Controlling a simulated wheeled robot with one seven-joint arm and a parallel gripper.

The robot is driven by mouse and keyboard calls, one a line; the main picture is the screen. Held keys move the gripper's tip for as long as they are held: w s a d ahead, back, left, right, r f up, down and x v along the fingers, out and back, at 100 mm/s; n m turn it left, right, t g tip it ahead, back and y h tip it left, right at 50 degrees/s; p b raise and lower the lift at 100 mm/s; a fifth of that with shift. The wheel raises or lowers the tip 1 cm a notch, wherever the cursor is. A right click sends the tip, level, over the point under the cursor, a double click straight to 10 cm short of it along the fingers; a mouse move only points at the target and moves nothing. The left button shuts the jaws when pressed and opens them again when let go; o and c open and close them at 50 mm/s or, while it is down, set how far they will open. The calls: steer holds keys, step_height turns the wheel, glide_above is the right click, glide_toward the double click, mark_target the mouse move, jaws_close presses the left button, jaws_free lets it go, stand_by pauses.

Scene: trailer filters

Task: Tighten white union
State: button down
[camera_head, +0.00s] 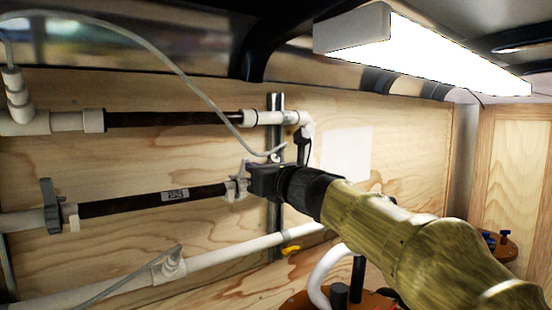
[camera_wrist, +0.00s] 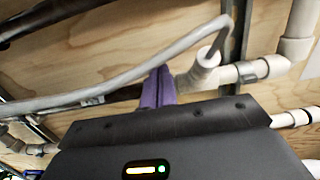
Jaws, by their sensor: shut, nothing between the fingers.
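A white fitting with short lugs (camera_head: 237,187), which looks like the white union, sits at the right end of the middle dark pipe (camera_head: 150,198) in the head view. My gripper (camera_head: 249,178) is right at this fitting, its black body partly covering the fitting's right side. In the wrist view my purple fingers (camera_wrist: 158,88) are shut together with nothing between them. A white pipe fitting (camera_wrist: 206,72) is close to their right; I cannot tell whether they touch it.
A grey hose (camera_wrist: 130,78) crosses in front of the fingers in the wrist view and hangs in the head view (camera_head: 178,65). An upper dark pipe (camera_head: 170,118) and a lower white pipe (camera_head: 215,256) with a yellow handle (camera_head: 291,250) run along the wooden wall. A vertical metal strut (camera_head: 274,225) stands behind my gripper.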

steer(key=s+d+r, duration=0.6)
steer(key=s, duration=0.1)
steer(key=w+d+f+m+t+h, duration=0.1)
steer(key=w+d+f+m+h, duration=0.25)
steer(key=f+m, duration=0.5)
steer(key=w+d+f+m+h, duration=0.2)
steer(key=d+f+m+h, duration=0.25)
steer(key=f+m, duration=0.4)
steer(key=s+d+f+m+g+h, duration=0.1)
steer(key=s+d+f+m+g, duration=0.1)
steer(key=f+m, duration=0.4)
steer(key=s+d+f+m+g+h, duration=0.2)
steer(key=s+d+f+m, duration=0.2)
steer(key=f, duration=0.7)
steer(key=s+d+f+m+g+h, duration=0.1)
steer(key=s+d+f+m+g, duration=0.2)
steer(key=f+m, duration=0.5)
steer(key=shift+s+d+f+m+h+p, duration=0.2)
steer(key=shift+s+d+f, duration=0.1)
steer(key=shift+d, duration=0.15)
steer(key=shift+s+d+f+m+h+p, duration=0.1)
steer(key=shift+s+d+f+h+p, duration=0.1)
steer(key=shift+s+d, duration=0.15)
steer(key=s+f+m+g, duration=0.5)
steer(key=s+f+m, duration=0.3)
steer(key=s, duration=0.5)
step_height(320, 180, down, 2)
steer(key=shift+s+d+f+m+g, duration=0.1)
steer(key=shift+s+d+m+g, duration=0.1)
steer(key=shift+d+m+g, duration=0.15)
